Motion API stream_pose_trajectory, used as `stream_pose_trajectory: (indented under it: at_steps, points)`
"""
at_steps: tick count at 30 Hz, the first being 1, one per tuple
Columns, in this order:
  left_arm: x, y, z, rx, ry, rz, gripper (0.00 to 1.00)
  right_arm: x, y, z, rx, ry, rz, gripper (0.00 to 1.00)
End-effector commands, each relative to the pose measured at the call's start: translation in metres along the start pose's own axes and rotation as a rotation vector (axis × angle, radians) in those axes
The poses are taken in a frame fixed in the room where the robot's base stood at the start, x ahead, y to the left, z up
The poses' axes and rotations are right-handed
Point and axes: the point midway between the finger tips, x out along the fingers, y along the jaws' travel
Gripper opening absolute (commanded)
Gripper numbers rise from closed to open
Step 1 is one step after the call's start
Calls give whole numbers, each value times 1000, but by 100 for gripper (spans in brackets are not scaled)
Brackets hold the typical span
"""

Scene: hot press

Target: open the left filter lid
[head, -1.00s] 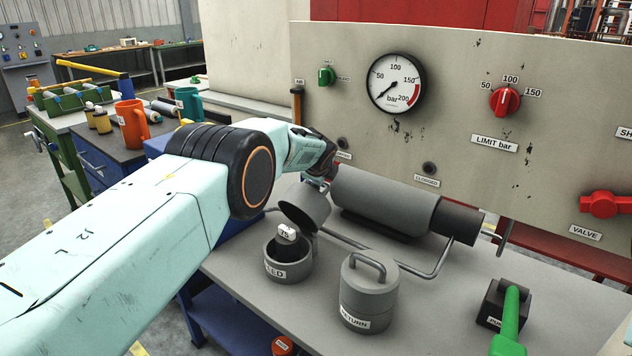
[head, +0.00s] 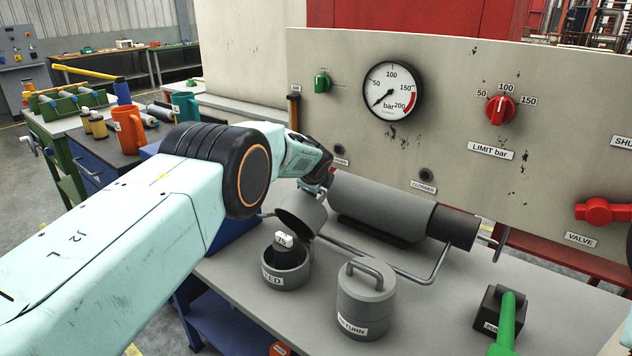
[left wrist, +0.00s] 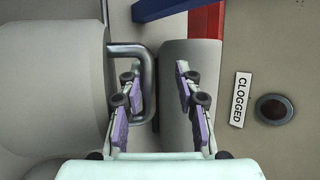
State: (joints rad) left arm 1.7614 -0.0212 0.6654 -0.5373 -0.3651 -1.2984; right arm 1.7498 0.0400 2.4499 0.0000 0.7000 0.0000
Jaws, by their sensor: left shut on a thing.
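The left filter, a grey cup labelled FEED (head: 285,276), stands uncovered on the bench, with a dark element bearing a white tag (head: 284,239) inside it. Its grey lid (head: 301,213) is raised and tilted above the cup's back edge. My left gripper (head: 322,186) is at the lid's upper right side, its fingers mostly hidden in the head view. In the left wrist view my left gripper (left wrist: 157,90) has its two fingers either side of the bent metal handle (left wrist: 147,75) of the lid (left wrist: 55,75). My right gripper is out of view.
A RETURN filter (head: 366,300) with its lid on stands to the right. A horizontal grey cylinder (head: 385,203) and a bent pipe (head: 425,278) lie behind. A green-handled lever (head: 507,318) stands farther right. The gauge panel (head: 450,100) closes off the back.

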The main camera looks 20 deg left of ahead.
Motion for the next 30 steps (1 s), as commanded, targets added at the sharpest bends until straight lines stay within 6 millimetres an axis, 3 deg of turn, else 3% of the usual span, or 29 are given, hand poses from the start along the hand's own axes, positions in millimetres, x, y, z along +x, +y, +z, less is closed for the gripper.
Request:
stream_pose_trajectory:
  at_steps: [12, 30]
  points:
    - [-31, -28, -2, 2, 2, -30, 22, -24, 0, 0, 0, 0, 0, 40]
    - [-62, -40, -3, 2, 2, -25, 22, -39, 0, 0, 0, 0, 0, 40]
